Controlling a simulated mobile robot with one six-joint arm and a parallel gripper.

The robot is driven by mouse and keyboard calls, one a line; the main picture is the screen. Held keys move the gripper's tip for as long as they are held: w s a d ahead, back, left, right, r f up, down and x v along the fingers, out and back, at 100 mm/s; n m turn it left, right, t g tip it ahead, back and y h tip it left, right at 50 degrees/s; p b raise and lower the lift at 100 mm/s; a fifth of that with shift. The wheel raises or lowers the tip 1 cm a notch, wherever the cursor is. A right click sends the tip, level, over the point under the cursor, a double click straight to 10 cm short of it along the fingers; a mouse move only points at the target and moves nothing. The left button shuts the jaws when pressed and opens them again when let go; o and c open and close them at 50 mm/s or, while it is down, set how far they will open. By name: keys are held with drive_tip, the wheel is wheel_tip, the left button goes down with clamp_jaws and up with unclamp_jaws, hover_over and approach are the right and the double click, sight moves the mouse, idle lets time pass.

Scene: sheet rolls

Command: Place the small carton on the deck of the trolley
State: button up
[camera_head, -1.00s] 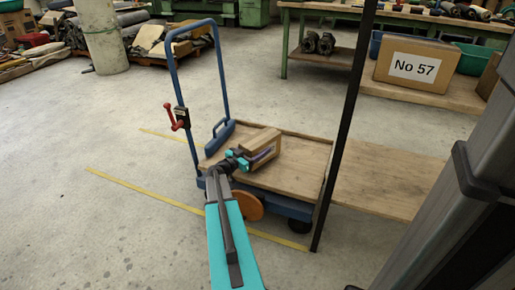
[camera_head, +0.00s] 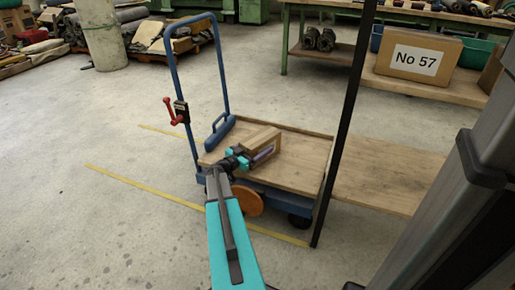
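The small brown carton (camera_head: 262,138) is over the wooden deck of the trolley (camera_head: 300,178), close to the deck's left part. It looks to rest on the deck, but its lower edge is partly hidden by my gripper. My gripper (camera_head: 262,154) is right at the carton's near side, with a finger lying along that side. The far finger is hidden, so I cannot see whether the fingers press on the carton. The trolley has a blue tubular handle (camera_head: 172,75) at its left end.
A black upright post (camera_head: 341,140) stands in front of the trolley's right end. A wooden board (camera_head: 385,180) lies to the right. A bench holds a large box marked No 57 (camera_head: 385,63). Yellow lines (camera_head: 140,186) mark the open floor on the left.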

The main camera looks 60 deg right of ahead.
drive_tip(key=shift+a+r, duration=0.1)
drive_tip(key=shift+r, duration=0.05)
drive_tip(key=p+v, duration=0.3)
drive_tip(key=v, duration=0.9)
idle(0.8)
